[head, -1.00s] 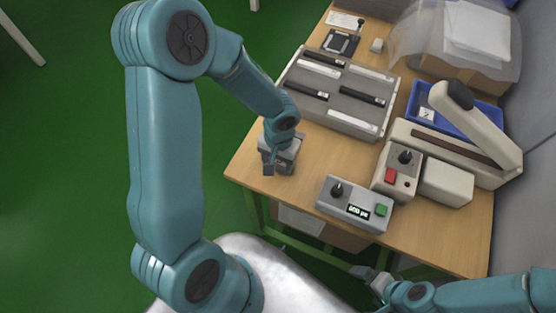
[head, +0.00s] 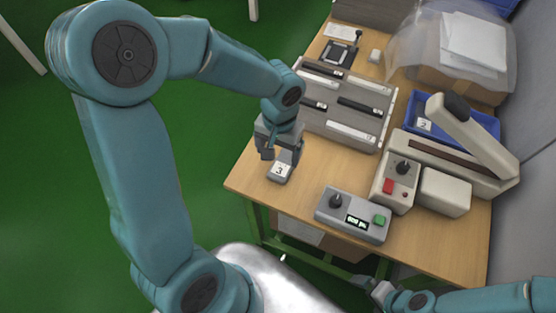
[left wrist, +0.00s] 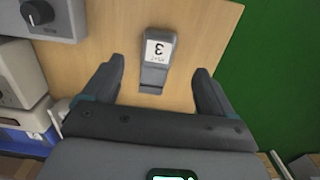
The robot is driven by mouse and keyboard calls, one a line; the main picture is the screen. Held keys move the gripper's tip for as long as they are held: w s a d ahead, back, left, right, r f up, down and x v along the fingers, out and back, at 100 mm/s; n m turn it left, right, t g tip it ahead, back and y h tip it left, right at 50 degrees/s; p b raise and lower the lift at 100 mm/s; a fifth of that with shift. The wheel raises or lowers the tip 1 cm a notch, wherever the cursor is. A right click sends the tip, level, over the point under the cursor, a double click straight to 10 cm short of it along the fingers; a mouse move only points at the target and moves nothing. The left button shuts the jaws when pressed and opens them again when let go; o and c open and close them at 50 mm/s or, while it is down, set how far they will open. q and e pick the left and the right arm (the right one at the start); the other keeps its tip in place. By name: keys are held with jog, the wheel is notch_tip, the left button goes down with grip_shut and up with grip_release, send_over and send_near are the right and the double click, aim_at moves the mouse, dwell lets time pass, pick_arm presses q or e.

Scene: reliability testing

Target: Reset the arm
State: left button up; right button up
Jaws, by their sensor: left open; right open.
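My left arm reaches in from the left in the head view. My left gripper (head: 280,155) is open and empty, above the table's left part. Just below it a small grey block with a white label marked 3 (head: 280,171) lies on the wooden table. In the left wrist view the block (left wrist: 156,58) stands out ahead of and between the open fingers (left wrist: 160,85), apart from both. My right gripper (head: 373,287) is low at the bottom right, beside the table's front edge; its fingers are small in the picture.
A grey slotted rack (head: 345,105) stands behind the left gripper. A grey control box (head: 352,214) with knob, display and green button is at the front. A beige lever device (head: 460,150) and a blue bin (head: 425,124) are at right. The table (head: 300,200) is bare around the block.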

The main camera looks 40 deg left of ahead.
pick_arm(q)
jog(key=shift+r, duration=0.9)
jog(key=shift+s, duration=0.1)
